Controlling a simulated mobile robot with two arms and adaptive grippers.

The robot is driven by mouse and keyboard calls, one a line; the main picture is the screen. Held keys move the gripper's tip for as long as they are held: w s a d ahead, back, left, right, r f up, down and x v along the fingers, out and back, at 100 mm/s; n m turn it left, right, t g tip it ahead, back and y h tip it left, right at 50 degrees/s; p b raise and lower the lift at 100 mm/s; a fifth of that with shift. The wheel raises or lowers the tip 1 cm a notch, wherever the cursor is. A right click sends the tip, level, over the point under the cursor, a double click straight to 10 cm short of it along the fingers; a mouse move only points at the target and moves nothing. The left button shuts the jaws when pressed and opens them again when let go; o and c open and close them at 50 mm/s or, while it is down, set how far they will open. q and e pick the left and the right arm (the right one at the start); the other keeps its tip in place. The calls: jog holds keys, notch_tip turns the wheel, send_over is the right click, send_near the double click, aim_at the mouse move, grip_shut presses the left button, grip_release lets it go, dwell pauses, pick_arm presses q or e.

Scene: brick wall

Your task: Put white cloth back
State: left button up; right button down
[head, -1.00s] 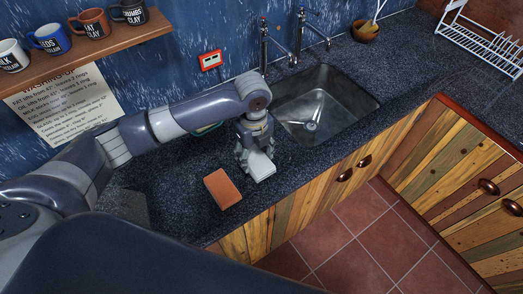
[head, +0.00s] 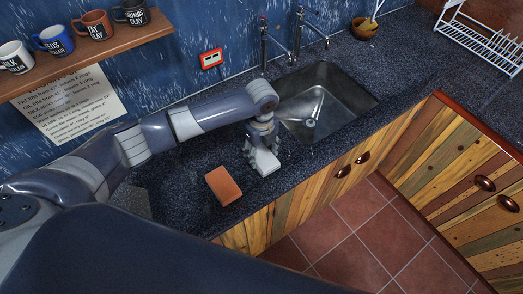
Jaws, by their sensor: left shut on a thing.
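The white cloth (head: 266,163) is a small folded white block at the counter's front part, left of the sink. My left gripper (head: 262,153) is over it from above, shut on it. The cloth is at or just above the dark counter; I cannot tell whether it touches. The gripper's fingers partly hide its back side. My right gripper is not in view.
An orange-brown brick-like block (head: 223,186) lies on the counter (head: 190,200) just left of the cloth. The metal sink (head: 330,100) is to the right, with two taps (head: 264,45) behind it. A mug shelf (head: 90,52) hangs at upper left. A dish rack (head: 480,40) stands far right.

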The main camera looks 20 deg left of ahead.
aim_at(262, 154)
pick_arm(q)
jog(key=o, duration=0.9)
jog(key=shift+o, duration=0.5)
jog(key=shift+r, duration=0.15)
notch_tip(262, 154, up, 12)
jog(key=b, duration=0.3)
